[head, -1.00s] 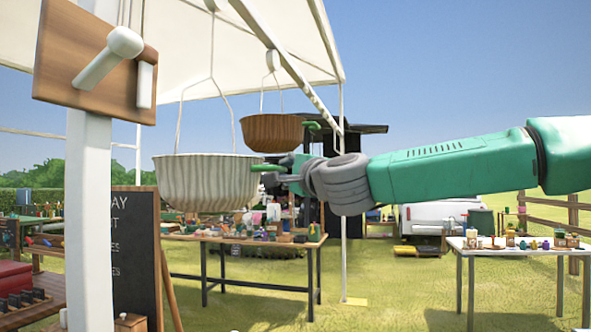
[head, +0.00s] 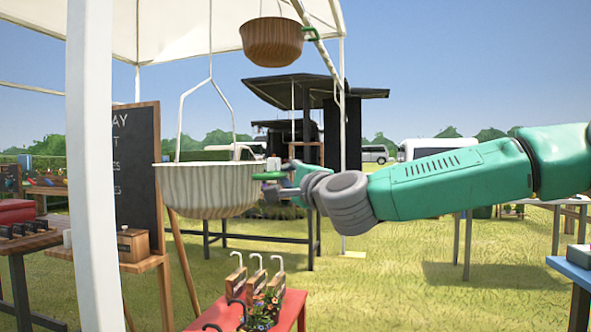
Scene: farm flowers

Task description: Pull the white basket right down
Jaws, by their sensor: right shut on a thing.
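The white ribbed basket (head: 207,190) hangs from a thin white hanger frame left of centre. It is upright, and its inside is hidden from this low angle. My right gripper (head: 268,186) reaches in from the right and is shut on the basket's right rim, by a green tab there. A brown basket (head: 272,43) hangs higher up and farther back, near the canopy. My left gripper is not in view.
A white post (head: 92,170) stands at the left, near a black chalkboard (head: 136,165). A red table (head: 290,311) with potted flowers and cane-like handles stands low in front. A blue-topped table (head: 575,266) is at the right edge. Grass is open between.

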